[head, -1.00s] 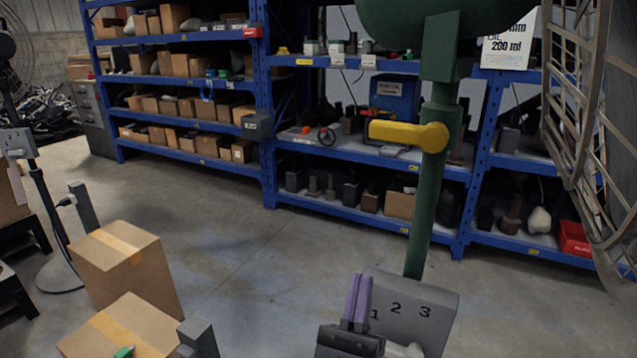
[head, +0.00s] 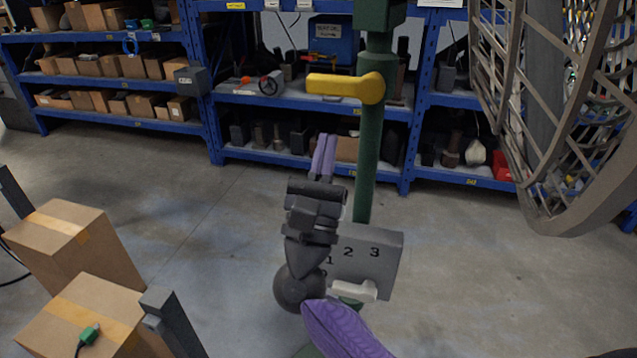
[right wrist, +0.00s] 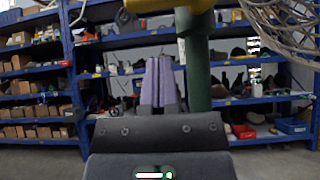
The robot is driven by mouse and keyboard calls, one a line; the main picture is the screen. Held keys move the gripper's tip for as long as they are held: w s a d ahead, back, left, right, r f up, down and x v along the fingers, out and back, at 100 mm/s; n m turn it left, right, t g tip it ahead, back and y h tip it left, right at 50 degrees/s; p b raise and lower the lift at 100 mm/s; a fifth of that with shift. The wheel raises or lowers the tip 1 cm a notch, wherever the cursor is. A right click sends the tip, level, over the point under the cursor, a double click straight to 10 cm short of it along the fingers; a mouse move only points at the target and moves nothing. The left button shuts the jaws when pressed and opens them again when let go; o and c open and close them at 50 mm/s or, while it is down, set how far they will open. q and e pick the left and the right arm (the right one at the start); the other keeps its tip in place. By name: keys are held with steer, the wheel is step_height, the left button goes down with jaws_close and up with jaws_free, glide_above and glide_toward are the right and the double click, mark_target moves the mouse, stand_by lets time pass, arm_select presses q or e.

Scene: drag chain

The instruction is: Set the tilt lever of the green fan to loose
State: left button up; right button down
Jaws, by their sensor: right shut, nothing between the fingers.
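The green fan shows as a green upright pole (head: 366,165) in the head view; its head is cut off at the top. The yellow tilt lever (head: 345,87) sticks out from the pole to the left, about level. My right gripper (head: 325,142) is below the lever and left of the pole, its purple fingers together, pointing up and empty. In the right wrist view the fingers (right wrist: 160,82) stand left of the pole (right wrist: 197,65), with the yellow lever (right wrist: 165,5) above them at the top edge. I see no contact with the lever. My left gripper is not in view.
A grey box marked 1 2 3 (head: 372,262) with a pale switch sits low on the pole, partly behind my right arm. A large wire fan cage (head: 560,110) fills the upper right. Cardboard boxes (head: 75,250) stand at left. Blue shelves (head: 285,100) line the back.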

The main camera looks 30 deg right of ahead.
mark_target(347, 84)
step_height(347, 84, up, 4)
steer(key=shift+w+d+r+p, duration=0.1)
steer(key=shift+r+p, duration=0.05)
steer(key=shift+p, duration=0.45)
